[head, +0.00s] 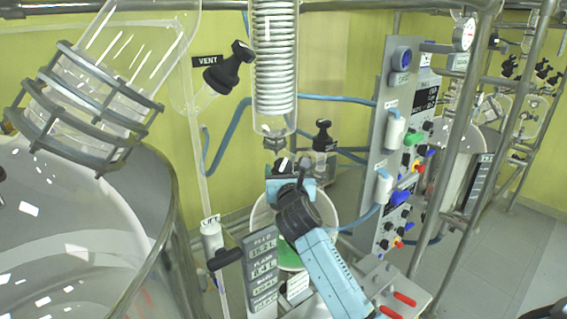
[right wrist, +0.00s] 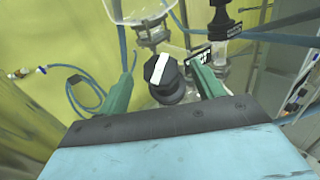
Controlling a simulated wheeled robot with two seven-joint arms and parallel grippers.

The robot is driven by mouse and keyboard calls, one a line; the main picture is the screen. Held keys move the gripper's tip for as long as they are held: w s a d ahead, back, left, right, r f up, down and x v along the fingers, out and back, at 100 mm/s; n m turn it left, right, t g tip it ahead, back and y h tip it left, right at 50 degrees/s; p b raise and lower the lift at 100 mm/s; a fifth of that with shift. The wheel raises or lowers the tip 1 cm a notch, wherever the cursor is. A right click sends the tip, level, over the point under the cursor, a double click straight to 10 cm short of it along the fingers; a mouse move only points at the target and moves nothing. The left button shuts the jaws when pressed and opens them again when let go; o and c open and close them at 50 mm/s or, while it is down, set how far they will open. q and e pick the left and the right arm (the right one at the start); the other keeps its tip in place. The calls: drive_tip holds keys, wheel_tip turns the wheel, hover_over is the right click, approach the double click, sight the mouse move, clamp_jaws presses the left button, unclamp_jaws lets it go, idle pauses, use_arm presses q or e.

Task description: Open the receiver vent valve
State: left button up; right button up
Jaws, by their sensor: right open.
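A black valve knob with a white bar (right wrist: 162,71) sits between the two green fingers of my open right gripper (right wrist: 161,62) in the right wrist view. The fingers are either side of the knob, and I see gaps between them and it. In the head view the same knob (head: 284,165) shows just beyond my right gripper (head: 290,181), above the round receiver vessel (head: 262,214). A small dark label (right wrist: 199,56) stands by the knob, its text unreadable here. My gripper and forearm hide much of the vessel. My left gripper is not in view.
Another black knob (head: 322,135) stands behind on the right. A black valve labelled VENT (head: 228,68) is higher up, left of the coil condenser (head: 274,60). A grey control panel (head: 393,150) stands to the right, the large glass reactor (head: 80,230) to the left. Blue hoses run behind.

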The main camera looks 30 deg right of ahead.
sight(284, 165)
drive_tip(key=shift+x, duration=1.9)
drive_tip(key=c, duration=1)
